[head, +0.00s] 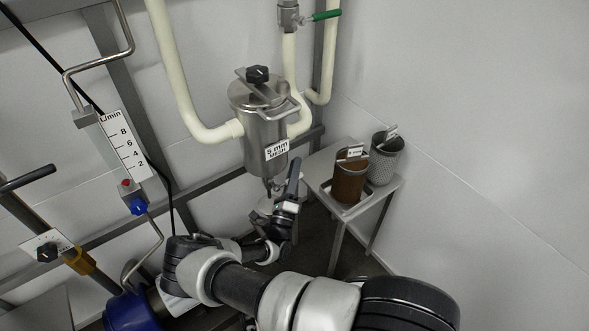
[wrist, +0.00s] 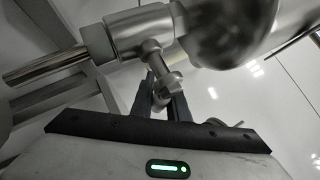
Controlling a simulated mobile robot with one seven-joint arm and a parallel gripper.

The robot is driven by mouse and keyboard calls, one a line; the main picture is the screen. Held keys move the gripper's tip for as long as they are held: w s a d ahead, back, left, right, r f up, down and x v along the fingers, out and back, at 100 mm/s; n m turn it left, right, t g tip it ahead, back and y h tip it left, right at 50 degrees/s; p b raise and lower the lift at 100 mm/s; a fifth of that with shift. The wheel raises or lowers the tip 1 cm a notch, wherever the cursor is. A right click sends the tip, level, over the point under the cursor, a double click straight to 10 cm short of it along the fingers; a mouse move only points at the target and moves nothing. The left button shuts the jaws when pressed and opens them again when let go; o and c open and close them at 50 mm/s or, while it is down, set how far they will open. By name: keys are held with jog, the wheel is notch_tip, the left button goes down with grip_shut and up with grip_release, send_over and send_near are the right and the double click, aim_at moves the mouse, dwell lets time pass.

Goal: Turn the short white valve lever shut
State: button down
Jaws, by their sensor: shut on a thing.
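A steel strainer pot (head: 266,120) with a "5 mm MESH" label hangs on the pipework in the head view. A small drain valve (head: 268,186) sits under it, partly hidden by my gripper. My gripper (head: 292,180) is just below and right of the pot's bottom. In the wrist view the valve's steel body (wrist: 140,30) is close above, with a stem and nut (wrist: 168,84) reaching down to my gripper (wrist: 162,95). The two dark fingers are closed around the handle part at the stem's end. The white lever is mostly hidden there, so its angle cannot be told.
A small metal table (head: 384,192) at right holds a brown mesh basket (head: 350,180) and a grey mesh basket (head: 384,162). A green-handled valve (head: 325,15) is above. A flow meter (head: 122,150) with a blue knob stands at left. Cream pipes (head: 185,90) run beside the pot.

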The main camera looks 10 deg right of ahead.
jog(key=c, duration=1.7)
grip_release()
jog(key=p+v, duration=0.1)
jog(key=v, duration=0.6)
jog(key=shift+s+a, duration=0.1)
jog(key=shift+s, duration=0.1)
jog(key=shift+a, duration=0.1)
